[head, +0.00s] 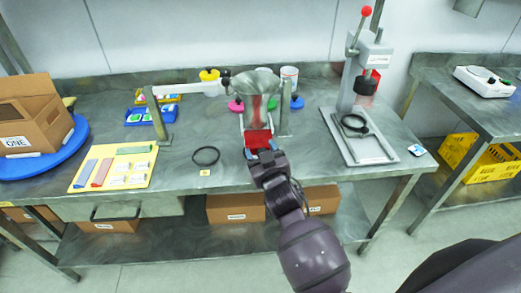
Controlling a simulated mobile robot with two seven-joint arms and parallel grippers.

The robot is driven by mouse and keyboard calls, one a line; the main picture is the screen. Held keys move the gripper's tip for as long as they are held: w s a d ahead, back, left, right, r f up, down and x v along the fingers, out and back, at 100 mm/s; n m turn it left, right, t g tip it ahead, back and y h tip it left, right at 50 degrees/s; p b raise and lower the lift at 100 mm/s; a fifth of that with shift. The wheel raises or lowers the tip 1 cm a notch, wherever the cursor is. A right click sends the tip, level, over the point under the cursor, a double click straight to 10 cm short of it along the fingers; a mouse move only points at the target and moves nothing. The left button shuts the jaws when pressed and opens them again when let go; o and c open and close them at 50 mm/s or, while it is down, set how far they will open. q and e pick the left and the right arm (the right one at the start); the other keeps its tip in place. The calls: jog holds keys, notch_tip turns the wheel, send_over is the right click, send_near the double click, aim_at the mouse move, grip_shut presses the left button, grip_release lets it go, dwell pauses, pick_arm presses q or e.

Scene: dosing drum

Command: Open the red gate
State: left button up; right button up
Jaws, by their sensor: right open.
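A translucent hopper (256,86) with red content stands at the back middle of the metal table. Below it is a red part (258,139), with a pale edge along its left side. I take it to be the red gate, but cannot tell whether it is open or shut. My right gripper (263,152) is open, right at the near side of this red part. The gripper hides its lower front, and I cannot tell whether they touch. My left gripper is not in view.
A yellow board (130,178) with coloured pieces lies farther left, near a cardboard box (45,130) on a blue disc. A lever press (352,90) stands on the right.

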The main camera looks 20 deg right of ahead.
jog(key=s, duration=1)
jog(key=shift+a, duration=0.4)
jog(key=s+d+f+g, duration=0.3)
jog(key=s+f, duration=0.4)
jog(key=f, duration=0.2)
jog(key=s+d+f+g+y, duration=0.1)
jog(key=s+d+f+g, duration=0.2)
jog(key=s+f, duration=0.5)
jog(key=shift+s+d+f, duration=0.15)
jog(key=shift+d+f, duration=0.4)
jog(key=shift+f, duration=0.4)
